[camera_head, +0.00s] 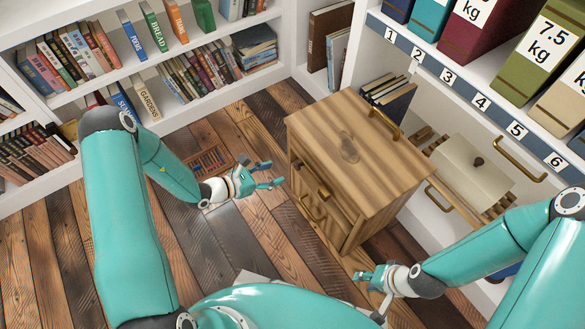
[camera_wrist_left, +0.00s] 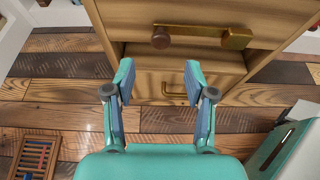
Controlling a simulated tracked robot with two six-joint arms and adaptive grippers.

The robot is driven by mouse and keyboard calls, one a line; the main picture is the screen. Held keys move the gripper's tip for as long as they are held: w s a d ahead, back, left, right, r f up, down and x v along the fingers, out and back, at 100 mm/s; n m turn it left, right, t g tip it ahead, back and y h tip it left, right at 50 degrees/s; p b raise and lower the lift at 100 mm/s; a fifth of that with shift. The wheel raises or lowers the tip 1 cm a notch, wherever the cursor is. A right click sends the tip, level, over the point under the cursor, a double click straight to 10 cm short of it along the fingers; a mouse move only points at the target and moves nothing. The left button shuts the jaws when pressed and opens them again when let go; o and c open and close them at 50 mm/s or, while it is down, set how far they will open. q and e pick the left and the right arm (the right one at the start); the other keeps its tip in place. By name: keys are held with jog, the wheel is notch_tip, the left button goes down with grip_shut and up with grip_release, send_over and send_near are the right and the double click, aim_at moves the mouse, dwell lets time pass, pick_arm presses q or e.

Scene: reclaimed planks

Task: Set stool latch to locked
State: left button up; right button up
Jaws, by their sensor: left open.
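The wooden stool (camera_head: 355,150), a box-like cabinet with drawers, stands on the plank floor in the middle of the head view. Its latch shows on the front as a brown knob (camera_wrist_left: 160,37) and a brass piece (camera_wrist_left: 237,38) in the left wrist view; it is small in the head view (camera_head: 323,192). A brass drawer handle (camera_wrist_left: 175,91) sits below it. My left gripper (camera_head: 272,175) is open and empty in front of the stool's front face, its fingers pointing at it without visible contact. My right gripper (camera_head: 368,277) is near the stool's right side; its jaw state is unclear.
Bookshelves (camera_head: 110,75) line the back left. A numbered white shelf (camera_head: 450,85) with binders stands at the right, above a cream lidded box (camera_head: 470,165). A small slatted wooden object (camera_head: 207,160) lies on the floor behind my left gripper. Floor left of the stool is mostly clear.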

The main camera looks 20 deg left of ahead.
aim_at(295, 167)
pick_arm(q)
jog(key=b+x, duration=0.2)
jog(key=x, duration=0.6)
jog(key=shift+w+d+f, duration=0.2)
jog(key=shift+f, duration=0.05)
